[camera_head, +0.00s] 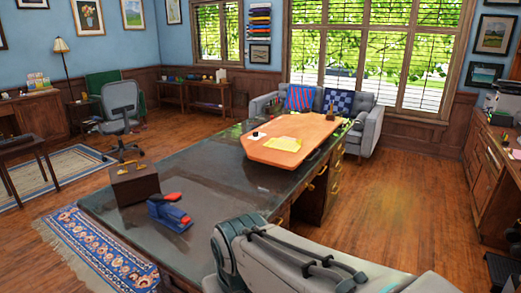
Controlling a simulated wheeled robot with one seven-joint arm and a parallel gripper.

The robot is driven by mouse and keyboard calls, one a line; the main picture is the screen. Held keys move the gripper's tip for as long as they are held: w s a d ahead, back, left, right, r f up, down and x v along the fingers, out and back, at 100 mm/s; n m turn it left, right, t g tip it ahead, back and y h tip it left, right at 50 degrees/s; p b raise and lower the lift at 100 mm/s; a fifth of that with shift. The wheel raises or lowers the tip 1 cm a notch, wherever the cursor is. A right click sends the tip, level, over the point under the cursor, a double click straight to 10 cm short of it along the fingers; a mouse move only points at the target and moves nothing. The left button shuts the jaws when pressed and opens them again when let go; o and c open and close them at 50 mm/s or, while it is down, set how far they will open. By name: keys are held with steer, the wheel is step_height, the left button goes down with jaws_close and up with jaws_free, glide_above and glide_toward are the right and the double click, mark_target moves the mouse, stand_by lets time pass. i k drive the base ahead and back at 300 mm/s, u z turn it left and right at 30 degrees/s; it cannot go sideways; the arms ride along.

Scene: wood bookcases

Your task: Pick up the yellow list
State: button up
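A flat yellow sheet (283,143), which looks like the yellow list, lies on an orange-brown wooden board (265,155). The board rests on the far half of a large dark-topped desk (222,190). A small dark and white item (257,136) lies on the board just left of the sheet. Part of my grey arm shows at the bottom of the view, over the near right side of the desk. My gripper is not in the picture, and the sheet is apart from the visible part of my arm.
A red and blue stapler-like tool (169,212) and a brown box (134,184) stand on the desk's near left. A grey sofa (362,120) stands behind the desk. Wooden floor (400,210) is open to the right, before a cabinet (487,165). An office chair (121,105) stands left.

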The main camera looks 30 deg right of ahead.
mark_target(285, 145)
steer(key=z, duration=0.6)
steer(key=i, duration=0.45)
steer(key=z, duration=1.4)
steer(key=i, duration=2.45)
steer(key=u, duration=0.85)
steer(key=i, duration=0.3)
steer(key=u, duration=0.4)
